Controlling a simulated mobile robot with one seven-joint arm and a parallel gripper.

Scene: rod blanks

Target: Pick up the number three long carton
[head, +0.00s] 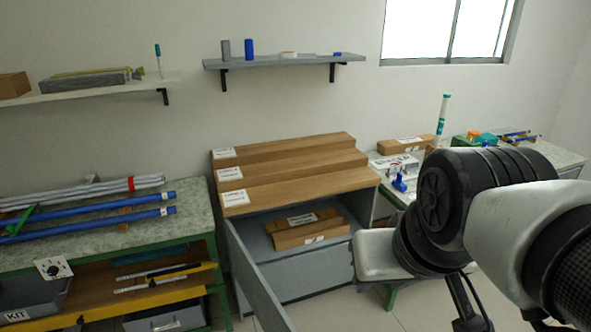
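Three long brown cartons lie side by side in a stepped row at the centre: a back one (285,146), a middle one (290,165) and a front one (305,187). Each has a white label at its left end. The print is too small to read, so I cannot tell which is number three. Shorter brown cartons (305,234) with white labels lie inside the grey bin (260,278) below them. My arm fills the right side of the view, right of the long cartons and apart from them. My gripper is not in view.
A left bench holds blue tubes (95,212) and grey rods (70,195), with a yellow-edged shelf below. A right bench holds another carton (405,145) and small items. Wall shelves (285,61) hang above. Open space lies directly above the long cartons.

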